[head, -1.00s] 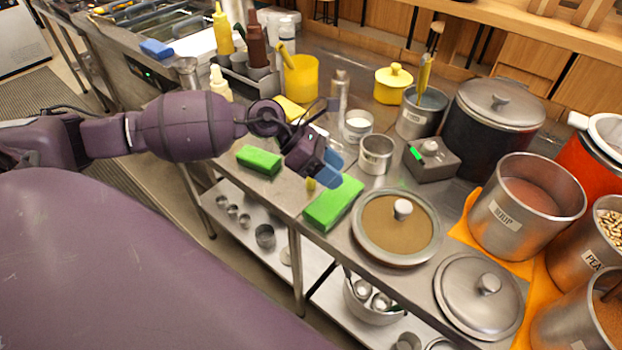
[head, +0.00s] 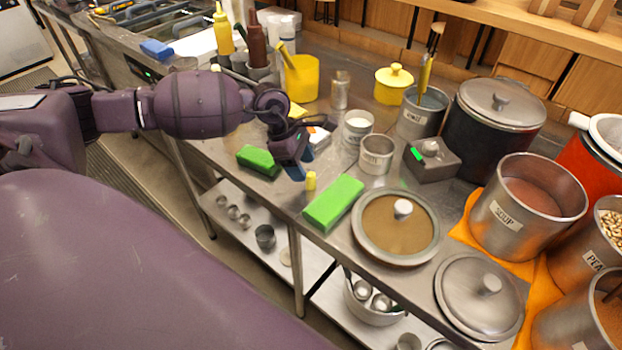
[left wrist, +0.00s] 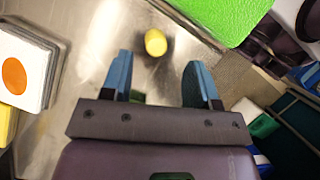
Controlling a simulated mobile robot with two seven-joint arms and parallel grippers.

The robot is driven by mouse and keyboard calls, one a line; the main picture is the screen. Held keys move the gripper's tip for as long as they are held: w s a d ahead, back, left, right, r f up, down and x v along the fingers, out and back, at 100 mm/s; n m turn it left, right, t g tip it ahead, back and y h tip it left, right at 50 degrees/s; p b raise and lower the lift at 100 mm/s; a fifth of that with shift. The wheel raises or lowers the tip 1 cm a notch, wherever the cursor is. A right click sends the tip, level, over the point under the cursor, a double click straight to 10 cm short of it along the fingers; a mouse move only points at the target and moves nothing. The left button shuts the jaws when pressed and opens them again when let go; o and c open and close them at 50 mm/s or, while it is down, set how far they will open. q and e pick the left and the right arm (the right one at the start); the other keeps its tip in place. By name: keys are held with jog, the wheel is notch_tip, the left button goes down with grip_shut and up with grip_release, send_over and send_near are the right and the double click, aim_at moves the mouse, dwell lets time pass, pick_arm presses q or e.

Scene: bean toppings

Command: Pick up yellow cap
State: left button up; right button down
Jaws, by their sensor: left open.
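The small yellow cap (head: 311,181) stands on the steel table near its front edge, between two green blocks. In the left wrist view the yellow cap (left wrist: 156,42) lies ahead of the fingertips, roughly between their lines and nearer the left finger. My left gripper (head: 294,172) is just left of the cap in the head view, with its blue fingers pointing down. In the left wrist view my left gripper (left wrist: 157,75) is open, with nothing between its fingers. I cannot judge its exact height above the table. My right gripper is not in view.
A green block (head: 333,203) lies right of the cap and another green block (head: 259,160) lies left of my gripper. Metal cups (head: 376,154) and a lidded pan (head: 397,226) stand to the right. The table's front edge is close to the cap.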

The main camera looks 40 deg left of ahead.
aim_at(309, 173)
pick_arm(q)
jog(key=x, duration=0.3)
jog(key=shift+w+d+f, duration=0.2)
jog(key=shift+w, duration=0.1)
jog(key=shift+d+f, duration=0.2)
jog(key=shift+f, duration=0.4)
jog(key=c, duration=0.8)
